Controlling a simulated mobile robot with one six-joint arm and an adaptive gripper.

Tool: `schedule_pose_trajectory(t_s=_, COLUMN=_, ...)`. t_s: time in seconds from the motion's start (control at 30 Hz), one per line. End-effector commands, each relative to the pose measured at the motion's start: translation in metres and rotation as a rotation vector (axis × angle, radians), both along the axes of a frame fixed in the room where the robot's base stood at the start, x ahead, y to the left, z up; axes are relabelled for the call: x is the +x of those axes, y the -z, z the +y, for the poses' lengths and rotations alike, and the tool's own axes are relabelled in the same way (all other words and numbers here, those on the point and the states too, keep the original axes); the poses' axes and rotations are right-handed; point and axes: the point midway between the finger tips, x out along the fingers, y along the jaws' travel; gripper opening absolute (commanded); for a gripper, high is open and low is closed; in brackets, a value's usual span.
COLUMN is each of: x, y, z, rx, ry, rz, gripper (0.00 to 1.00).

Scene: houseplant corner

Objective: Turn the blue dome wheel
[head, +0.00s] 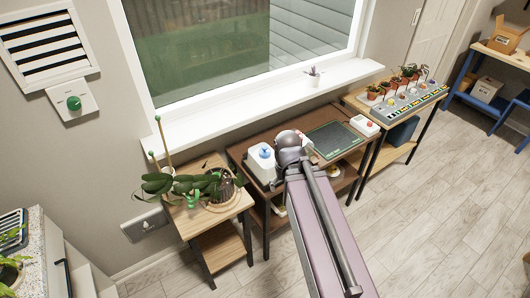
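The blue dome wheel (264,152) sits on top of a white box (258,167) at the left end of the dark brown table. It looks small and pale blue, and its details are too small to tell. My arm reaches up from the bottom of the head view, and its rounded grey joint is just right of the white box in the picture. No gripper fingers show; they are hidden behind the arm or out of view. I cannot tell how far the arm is from the wheel or whether anything touches it.
A plant stand (232,207) with leafy plants is left of the brown table (243,150). A dark green panel (334,139) and a white box with a red button (365,126) are to its right. A green knob (74,103) is on the wall. The right floor is clear.

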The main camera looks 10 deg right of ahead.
Motion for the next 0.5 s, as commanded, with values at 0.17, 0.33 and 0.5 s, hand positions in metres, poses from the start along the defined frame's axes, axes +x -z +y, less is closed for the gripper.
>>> schedule_pose_trajectory(t_s=0.17, x=0.000, y=0.000, z=0.000, rx=0.000, ry=0.000, rz=0.000, gripper=0.93)
schedule_pose_trajectory(t_s=0.33, x=0.000, y=0.000, z=0.000, rx=0.000, ry=0.000, rz=0.000, gripper=1.00)
schedule_pose_trajectory(t_s=0.5, x=0.011, y=-0.001, z=0.000, rx=0.000, ry=-0.026, rz=0.000, gripper=1.00)
